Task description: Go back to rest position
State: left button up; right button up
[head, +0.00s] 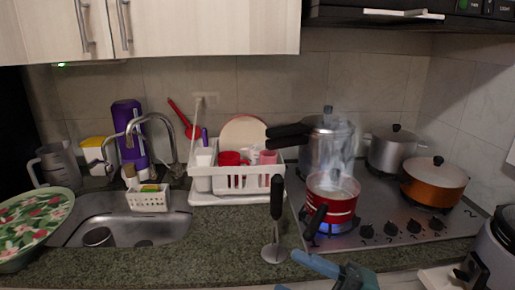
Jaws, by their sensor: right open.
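My right gripper (290,272) is at the bottom edge of the head view, right of the middle. Its blue fingers point left and stand apart, with nothing visible between them. Part of it is cut off by the lower edge. It is in front of the green stone counter (200,255), below an upright black-handled metal utensil (276,197). I cannot tell how far it is from the counter edge. My left gripper is not in view.
A steaming red pot (330,205) stands over a blue flame on the stove, near my right gripper. A pressure cooker (325,145), grey pot (391,152) and orange pot (434,182) stand behind. A sink (150,232) and dish rack (232,197) are left.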

jog(key=d+f+m+t+h, duration=0.45)
jog(key=f+m+h, duration=0.25)
jog(key=m, duration=0.3)
jog(key=d+f+m+t+h, duration=0.3)
jog(key=f+m+t+h, duration=0.3)
jog(key=m, duration=0.5)
jog(key=s+f+m+g+h, duration=0.1)
jog(key=s+f+m+g, duration=0.1)
jog(key=f, duration=0.5)
jog(key=s+f+m+g+h+p, duration=0.1)
jog(key=s+f+m+g+h, duration=0.1)
jog(key=s+f+g, duration=0.3)
notch_tip(320, 180, down, 3)
jog(key=shift+s+r+m, duration=0.2)
jog(key=shift+s+m, duration=0.2)
jog(key=shift+s, duration=0.6)
